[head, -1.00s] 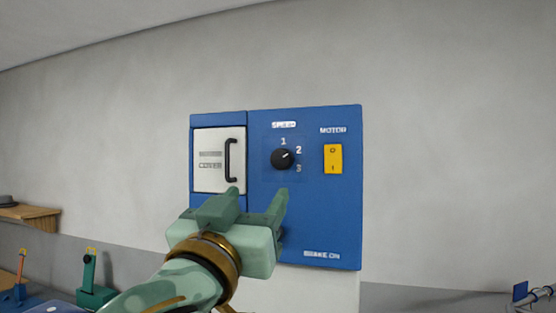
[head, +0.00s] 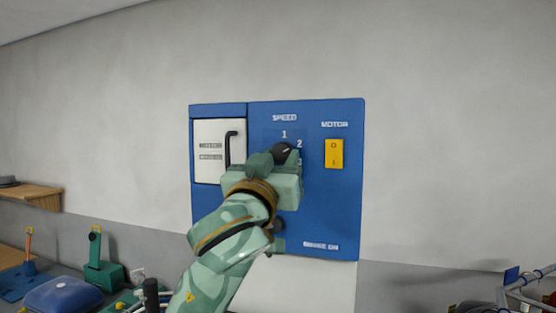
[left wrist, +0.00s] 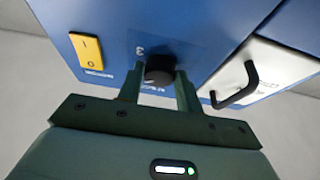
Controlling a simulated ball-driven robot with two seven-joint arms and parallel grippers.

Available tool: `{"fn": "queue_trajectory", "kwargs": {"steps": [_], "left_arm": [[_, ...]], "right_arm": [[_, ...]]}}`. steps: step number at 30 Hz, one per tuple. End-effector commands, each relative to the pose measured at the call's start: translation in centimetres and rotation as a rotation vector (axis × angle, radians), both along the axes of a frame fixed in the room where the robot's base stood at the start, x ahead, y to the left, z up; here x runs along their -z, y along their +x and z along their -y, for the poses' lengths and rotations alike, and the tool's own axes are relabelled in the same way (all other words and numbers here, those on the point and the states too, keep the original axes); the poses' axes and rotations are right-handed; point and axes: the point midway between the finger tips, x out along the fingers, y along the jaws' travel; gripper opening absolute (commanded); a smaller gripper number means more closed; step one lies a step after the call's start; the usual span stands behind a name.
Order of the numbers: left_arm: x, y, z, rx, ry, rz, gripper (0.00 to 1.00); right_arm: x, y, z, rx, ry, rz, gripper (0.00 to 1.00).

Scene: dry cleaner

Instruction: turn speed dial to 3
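The black speed dial (head: 282,150) sits on the blue control panel (head: 330,215) on the wall. Its pale mark points up and right, toward the 2. The 1 and 2 show, and the 3 is partly hidden by my gripper. My left gripper (head: 279,158) is at the dial with its fingers apart, one on each side of it. In the left wrist view the dial (left wrist: 159,70) stands between the two fingertips, and I cannot tell whether they touch it. My right gripper is not in view.
A yellow motor switch (head: 334,153) is right of the dial. A white cover (head: 210,168) with a black handle (head: 230,148) is close on the left. Tools and a blue case (head: 62,296) lie low at the left. The wall right of the panel is clear.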

Motion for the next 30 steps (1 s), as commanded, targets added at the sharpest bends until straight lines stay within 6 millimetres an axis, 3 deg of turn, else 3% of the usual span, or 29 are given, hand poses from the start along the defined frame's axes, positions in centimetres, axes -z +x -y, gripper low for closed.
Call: {"fn": "queue_trajectory", "kwargs": {"steps": [1,2,14,30], "left_arm": [[0.01,-0.01,0.0,0.0,0.0,0.0,0.2],[0.0,-0.01,0.01,0.0,0.0,0.0,0.12],[-0.01,0.02,-0.13,-0.002,0.049,0.016,0.12],[-0.24,0.16,-0.63,-0.003,0.457,0.15,0.12]], "right_arm": [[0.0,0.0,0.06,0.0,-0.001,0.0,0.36],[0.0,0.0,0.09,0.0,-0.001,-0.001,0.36],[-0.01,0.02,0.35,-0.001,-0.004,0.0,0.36],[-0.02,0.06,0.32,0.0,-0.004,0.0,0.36]]}}
